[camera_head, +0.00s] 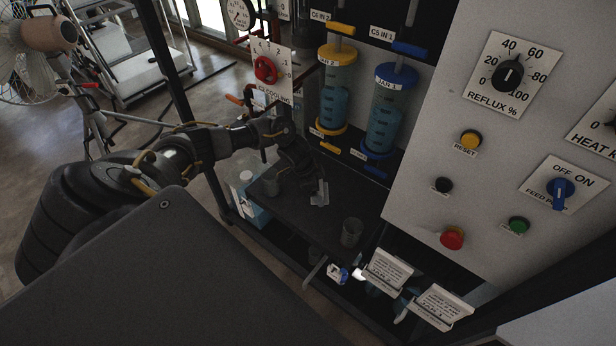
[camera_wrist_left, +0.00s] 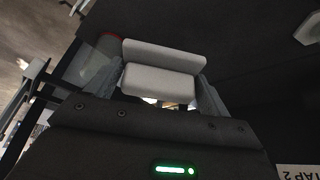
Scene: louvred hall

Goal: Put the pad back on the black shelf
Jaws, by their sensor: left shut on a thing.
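The black shelf (camera_head: 312,226) sits below the two blue jars in the head view. My left gripper (camera_head: 318,192) is over this shelf, at the end of the arm coming in from the left. In the left wrist view it (camera_wrist_left: 160,90) is shut on the pad (camera_wrist_left: 160,86), a pale block with a ridge or second face behind it. The pad shows only as a small light patch in the head view. I cannot tell whether it touches the shelf. My right gripper is not in view.
A clear beaker (camera_head: 352,232) stands on the shelf's right part. Jars (camera_head: 384,115) and (camera_head: 335,95) hang behind. Two printed cards (camera_head: 388,270) and (camera_head: 441,305) are below right, near the control panel (camera_head: 440,130).

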